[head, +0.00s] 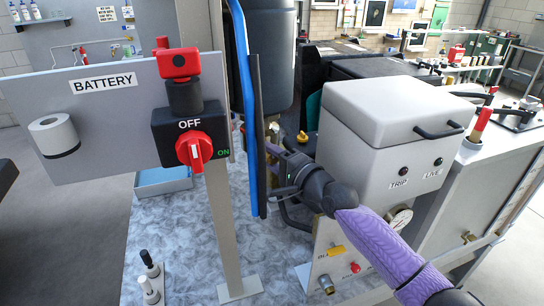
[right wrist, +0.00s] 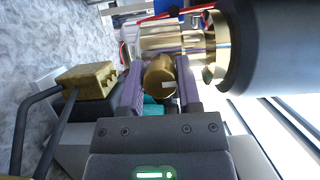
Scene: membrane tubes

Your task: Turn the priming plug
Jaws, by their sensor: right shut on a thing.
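The priming plug appears to be the round brass piece (right wrist: 160,80) with a small pale mark on its end, in the right wrist view. My right gripper (right wrist: 160,66) has its two purple fingers on either side of the plug and is shut on it. In the head view my right gripper (head: 270,150) reaches in from the lower right behind the blue hose; its fingertips and the plug are largely hidden there. My left gripper is not in view.
A brass body (right wrist: 175,40) adjoins the plug, with a large dark cylinder (right wrist: 275,45) beside it. A brass block (right wrist: 88,80) with dark hoses lies left. In the head view, a blue hose (head: 243,90), battery switch panel (head: 110,125) and white box (head: 375,115) surround my arm.

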